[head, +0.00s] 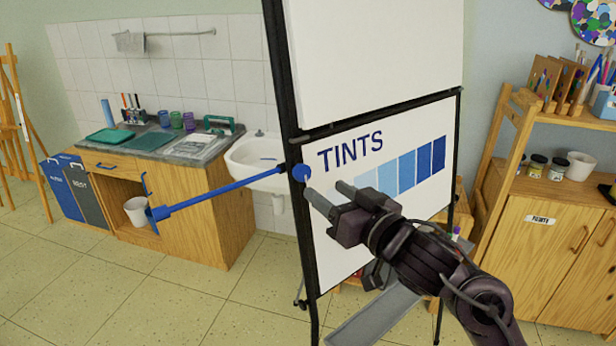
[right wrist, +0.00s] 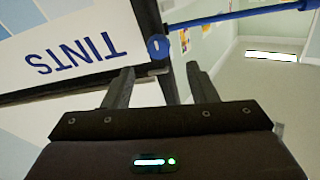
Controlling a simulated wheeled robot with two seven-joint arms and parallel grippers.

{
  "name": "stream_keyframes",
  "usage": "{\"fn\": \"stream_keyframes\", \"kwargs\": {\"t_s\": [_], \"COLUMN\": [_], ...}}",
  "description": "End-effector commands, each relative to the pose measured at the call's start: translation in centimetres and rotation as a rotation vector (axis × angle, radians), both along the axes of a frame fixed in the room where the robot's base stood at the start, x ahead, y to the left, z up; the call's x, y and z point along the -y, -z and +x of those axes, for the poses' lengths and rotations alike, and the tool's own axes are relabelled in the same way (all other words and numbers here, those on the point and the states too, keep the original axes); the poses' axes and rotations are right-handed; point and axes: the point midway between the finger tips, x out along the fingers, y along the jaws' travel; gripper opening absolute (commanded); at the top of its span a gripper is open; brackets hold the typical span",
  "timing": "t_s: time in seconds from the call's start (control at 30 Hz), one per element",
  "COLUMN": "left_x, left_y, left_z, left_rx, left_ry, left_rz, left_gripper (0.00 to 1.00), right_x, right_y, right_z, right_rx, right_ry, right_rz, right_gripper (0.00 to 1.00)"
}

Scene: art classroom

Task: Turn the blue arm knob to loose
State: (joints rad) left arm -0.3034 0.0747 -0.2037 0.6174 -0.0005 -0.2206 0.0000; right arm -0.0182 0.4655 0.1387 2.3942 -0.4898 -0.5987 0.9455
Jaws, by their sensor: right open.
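The blue knob (head: 301,173) is a small round piece on the black left post of the board frame. The blue arm (head: 225,188) reaches from that post out to the left and ends in a wider blue head. In the right wrist view the knob (right wrist: 158,47) shows a small pale mark and sits just beyond the gap between the fingertips. My right gripper (head: 324,190) is open and empty, just right of and below the knob, apart from it. No loose or tight label can be read. My left gripper is not in view.
The board with the TINTS panel (head: 395,180) stands close beside my right gripper. A sink (head: 255,160) and wooden counter (head: 190,200) stand behind the blue arm. A wooden shelf cabinet (head: 545,240) is at the right. Open tiled floor lies at the lower left.

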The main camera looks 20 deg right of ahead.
Motion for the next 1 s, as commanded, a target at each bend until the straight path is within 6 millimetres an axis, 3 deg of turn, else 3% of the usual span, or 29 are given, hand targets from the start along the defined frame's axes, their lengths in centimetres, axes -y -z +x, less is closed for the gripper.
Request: {"fn": "stream_keyframes", "kwargs": {"t_s": [0.4,0.8,1.0], "left_x": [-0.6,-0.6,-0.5], "left_y": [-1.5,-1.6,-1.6], "left_z": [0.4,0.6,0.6], "left_rx": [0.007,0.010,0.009], "left_ry": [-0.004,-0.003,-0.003], "left_rz": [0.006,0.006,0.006], "left_gripper": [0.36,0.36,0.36], "right_x": [-1.8,-2.2,-2.2], "right_y": [-0.1,0.1,0.1], "right_z": [5.9,7.0,7.0], "right_rx": [-0.002,-0.001,-0.001], "right_ry": [0.000,0.000,0.001], "right_rz": [0.003,0.001,0.001], "right_gripper": [0.52,0.52,0.29]}}
